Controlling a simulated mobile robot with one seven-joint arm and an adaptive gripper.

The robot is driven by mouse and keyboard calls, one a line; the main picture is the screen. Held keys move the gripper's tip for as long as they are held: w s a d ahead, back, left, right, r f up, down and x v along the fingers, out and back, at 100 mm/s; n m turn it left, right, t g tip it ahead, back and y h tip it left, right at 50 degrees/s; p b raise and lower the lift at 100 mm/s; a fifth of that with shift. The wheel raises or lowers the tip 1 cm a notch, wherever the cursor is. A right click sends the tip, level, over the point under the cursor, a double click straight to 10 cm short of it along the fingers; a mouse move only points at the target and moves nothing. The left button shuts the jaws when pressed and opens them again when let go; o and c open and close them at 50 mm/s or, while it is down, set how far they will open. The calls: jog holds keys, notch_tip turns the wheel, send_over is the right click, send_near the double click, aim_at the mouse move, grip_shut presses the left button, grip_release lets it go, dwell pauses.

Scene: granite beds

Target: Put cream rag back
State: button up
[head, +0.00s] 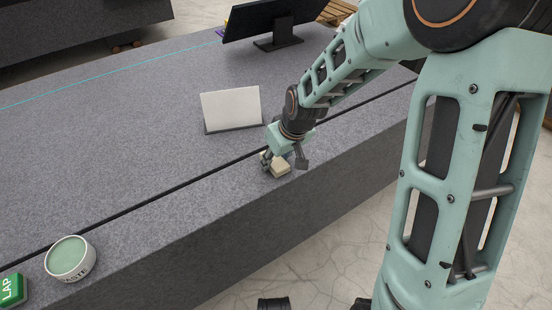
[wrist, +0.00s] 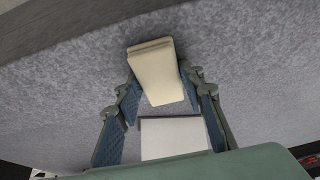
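The cream rag (head: 281,168) is a small folded pad near the front edge of the granite bed (head: 150,130). In the wrist view the rag (wrist: 157,72) lies at the fingertips, a little tilted. My gripper (head: 285,164) points down over it with its fingers spread. In the wrist view my gripper (wrist: 160,85) has one blue-padded finger on each side of the rag. The head view shows a gap between the right finger and the rag. Whether the left finger touches it I cannot tell.
A white panel with a dark base (head: 231,108) stands behind the gripper. A monitor (head: 270,20) is at the back. A round tub of green paste (head: 70,258) and a green LAP block (head: 12,289) sit at front left. A dark groove runs along the bed.

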jog(key=o, duration=0.3)
jog(key=shift+f, duration=0.1)
jog(key=shift+r, duration=0.35)
jog(key=p+v, duration=0.5)
jog(key=v, duration=0.7)
